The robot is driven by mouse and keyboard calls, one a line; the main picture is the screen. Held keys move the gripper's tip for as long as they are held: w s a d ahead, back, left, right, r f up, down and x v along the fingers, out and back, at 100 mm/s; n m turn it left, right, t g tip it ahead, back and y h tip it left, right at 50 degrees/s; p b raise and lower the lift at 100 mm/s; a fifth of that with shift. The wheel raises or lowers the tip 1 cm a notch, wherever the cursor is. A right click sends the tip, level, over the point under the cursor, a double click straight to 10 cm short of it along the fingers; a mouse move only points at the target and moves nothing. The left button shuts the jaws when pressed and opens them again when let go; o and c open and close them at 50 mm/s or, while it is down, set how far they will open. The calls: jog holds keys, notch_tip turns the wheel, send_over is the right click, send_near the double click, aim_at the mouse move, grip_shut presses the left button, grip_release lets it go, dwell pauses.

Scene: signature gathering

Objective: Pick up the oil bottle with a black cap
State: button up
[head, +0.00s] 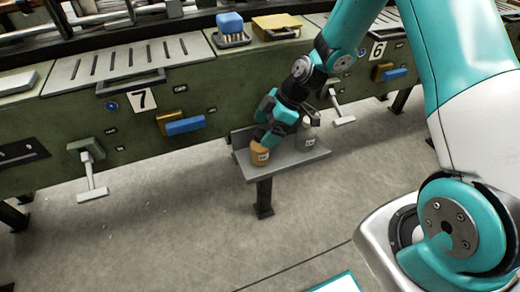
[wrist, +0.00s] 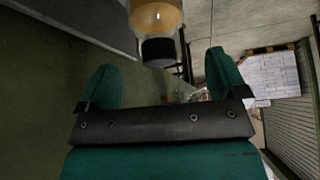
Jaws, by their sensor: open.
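The oil bottle (wrist: 156,17) shows in the wrist view at the top centre, with an amber body and a black cap (wrist: 159,51) that points toward my gripper. In the head view an amber container with a pale label (head: 260,157) stands on a small grey shelf (head: 290,161); its top is partly hidden behind my gripper. My gripper (wrist: 162,75) is open and empty, with its two teal fingers spread to either side of the cap's line. In the head view my gripper (head: 268,134) is close above the amber container; I cannot tell if they touch.
A grey container (head: 308,141) stands on the shelf to the right, close to my gripper. The green machine bench (head: 215,100) runs behind the shelf, with a blue-and-yellow handle (head: 182,124) and a T-shaped lever (head: 92,180) sticking out. The floor in front is clear.

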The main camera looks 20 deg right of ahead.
aim_at(261, 133)
jog(key=x, duration=0.4)
jog(key=shift+a+f, duration=0.2)
jog(key=shift+f, duration=0.05)
jog(key=shift+c, duration=0.2)
jog(key=c, duration=1)
jog(key=shift+w+r, duration=0.1)
